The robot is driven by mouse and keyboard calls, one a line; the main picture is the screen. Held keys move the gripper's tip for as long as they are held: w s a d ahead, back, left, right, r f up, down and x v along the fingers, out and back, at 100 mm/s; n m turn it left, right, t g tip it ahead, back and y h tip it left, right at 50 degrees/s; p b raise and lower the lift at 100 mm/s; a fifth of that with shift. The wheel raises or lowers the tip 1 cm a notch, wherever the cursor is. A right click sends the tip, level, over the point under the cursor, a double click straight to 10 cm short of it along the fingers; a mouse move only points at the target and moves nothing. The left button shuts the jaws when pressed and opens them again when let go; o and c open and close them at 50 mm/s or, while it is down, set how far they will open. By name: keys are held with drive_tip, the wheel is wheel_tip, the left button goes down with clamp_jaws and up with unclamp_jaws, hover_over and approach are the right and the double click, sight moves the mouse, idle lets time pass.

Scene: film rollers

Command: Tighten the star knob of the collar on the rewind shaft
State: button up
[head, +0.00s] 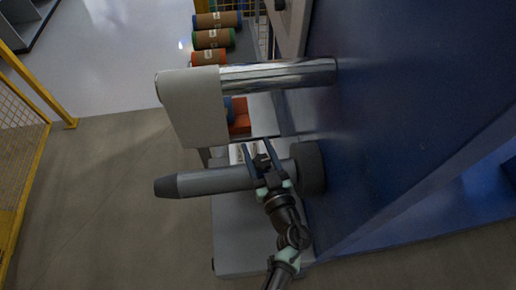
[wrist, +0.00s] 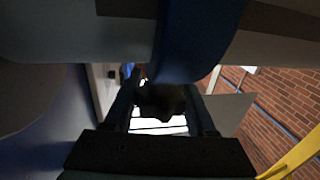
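The grey rewind shaft (head: 218,181) sticks out to the left from a dark disc (head: 309,167) and ends in a dark tapered tip. In the wrist view a blue collar (wrist: 195,40) sits around the grey shaft. Its dark star knob (wrist: 162,99) faces my gripper. My gripper (head: 265,160) is at the shaft, near the disc. In the wrist view my gripper (wrist: 163,105) has one finger on each side of the knob. The fingers are apart, but I cannot tell whether they press on it. The knob's lobes are too dark to make out.
A shiny roller (head: 280,74) with a pale sheet (head: 192,108) hanging over it runs above the shaft. A blue machine panel (head: 400,100) is on the right. Several wrapped rolls (head: 213,38) lie behind. A yellow fence (head: 35,165) is at the left, with bare floor before it.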

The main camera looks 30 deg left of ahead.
clamp_jaws()
drive_tip(key=c, duration=0.8)
unclamp_jaws()
drive_tip(key=shift+m+t+h, duration=0.4)
drive_tip(key=shift+h, duration=0.1)
drive_tip(key=c, duration=0.8)
unclamp_jaws()
drive_tip(key=shift+w+d+m+t+h+p, duration=0.15)
drive_tip(key=shift+m+t+h+p, duration=0.25)
drive_tip(key=shift+h, duration=0.1)
drive_tip(key=o, duration=0.6)
unclamp_jaws()
drive_tip(key=b+v, duration=0.1)
drive_tip(key=v, duration=1.2)
